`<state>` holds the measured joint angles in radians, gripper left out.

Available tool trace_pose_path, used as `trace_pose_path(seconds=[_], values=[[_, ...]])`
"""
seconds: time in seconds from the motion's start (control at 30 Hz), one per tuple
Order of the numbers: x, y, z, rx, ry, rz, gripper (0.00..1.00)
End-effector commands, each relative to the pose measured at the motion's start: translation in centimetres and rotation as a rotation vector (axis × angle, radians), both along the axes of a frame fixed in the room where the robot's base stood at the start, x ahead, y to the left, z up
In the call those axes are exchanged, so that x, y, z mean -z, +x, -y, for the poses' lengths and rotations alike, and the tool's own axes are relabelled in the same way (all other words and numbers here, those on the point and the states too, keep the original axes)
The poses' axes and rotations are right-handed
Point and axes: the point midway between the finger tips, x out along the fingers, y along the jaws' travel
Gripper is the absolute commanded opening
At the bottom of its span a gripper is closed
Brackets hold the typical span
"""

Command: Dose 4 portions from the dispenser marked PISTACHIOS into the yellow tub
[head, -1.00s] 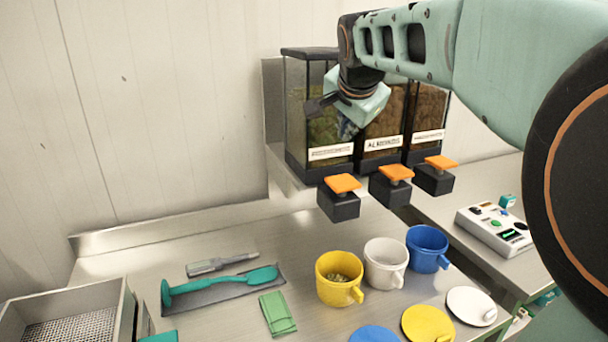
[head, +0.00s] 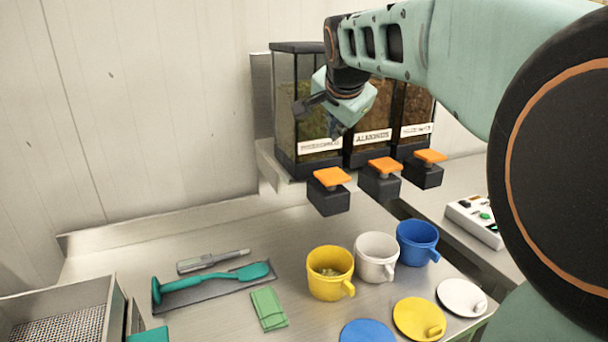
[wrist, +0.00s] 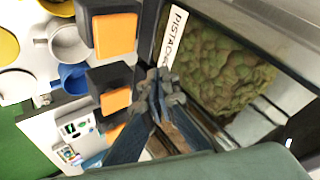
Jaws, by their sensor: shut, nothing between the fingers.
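The PISTACHIOS dispenser (head: 297,120) is the left one of three clear bins. Its label (wrist: 172,40) and green nuts (wrist: 215,70) show in the wrist view. Its orange push plate (head: 332,177) sits on a black block (head: 328,200), and it also shows in the wrist view (wrist: 115,35). The yellow tub (head: 331,285) stands on the counter below that block, with some nuts inside. My gripper (head: 334,132) is shut and empty, in front of the bin and above the orange plate, apart from it. Its fingertips (wrist: 160,95) show in the wrist view.
A dispenser labelled ALMONDS (head: 373,138) and a third stand to the right. White (head: 376,262) and blue (head: 417,243) tubs stand beside the yellow one. My arm covers the right side.

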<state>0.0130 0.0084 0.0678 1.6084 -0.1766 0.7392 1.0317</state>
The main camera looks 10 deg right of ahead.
Motion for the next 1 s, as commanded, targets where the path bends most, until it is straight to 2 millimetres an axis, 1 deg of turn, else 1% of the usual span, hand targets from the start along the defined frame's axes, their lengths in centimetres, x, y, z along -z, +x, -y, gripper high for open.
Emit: trace_pose_path(seconds=[0.03, 0.1, 0.3, 0.4, 0.57, 1.0], values=[[1.2, 0.0, 0.0, 0.000, 0.000, -0.001, 0.00], [2.3, 0.0, 0.0, 0.001, 0.000, -0.002, 0.00], [5.2, 0.0, 0.0, 0.000, 0.000, 0.000, 0.00], [6.2, 0.0, 0.0, 0.000, 0.000, 0.000, 0.00], [6.8, 0.0, 0.0, 0.000, 0.000, 0.000, 0.00], [6.7, 0.0, 0.0, 0.000, 0.000, 0.000, 0.00]])
